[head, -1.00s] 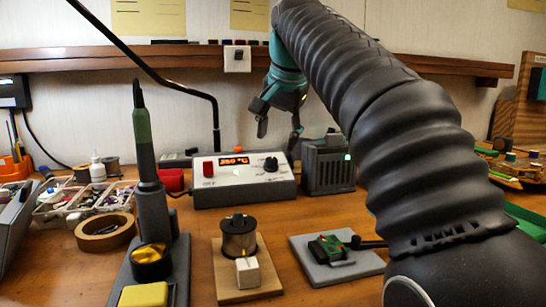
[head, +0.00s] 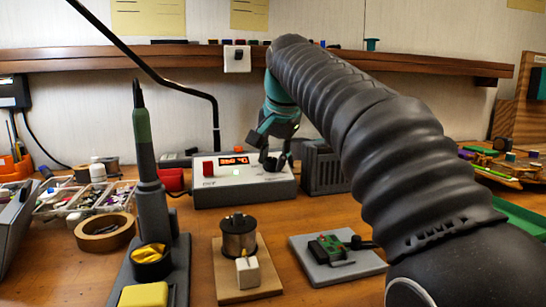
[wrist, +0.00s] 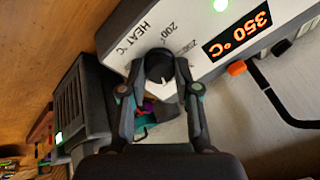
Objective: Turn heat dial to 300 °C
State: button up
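The heat dial (wrist: 159,66) is a round black knob with a white pointer on the soldering station's pale front panel. Around it are "HEAT °C" and number marks. The station's red display (wrist: 238,33) reads 350 °C; the station (head: 238,188) stands at the back of the bench in the head view. My gripper (wrist: 158,75) is at the dial, with one finger on either side of it. The fingers look parted, and I cannot tell whether they touch the knob. In the head view my gripper (head: 275,160) partly hides the dial.
A dark grey vented box (head: 324,172) stands close on the station's right. A soldering iron in its stand (head: 150,205), a solder spool (head: 238,240) and a small green board (head: 327,247) are in front. A wooden shelf (head: 130,60) runs behind and above.

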grip_shut()
jog(key=shift+n, duration=0.3)
jog(key=n, duration=0.9)
jog(key=shift+w+g+y, duration=0.1)
jog(key=shift+g+y, duration=0.3)
jog(key=shift+n, duration=0.3)
jog(key=o, duration=1)
grip_release()
jog(key=shift+c, duration=0.2)
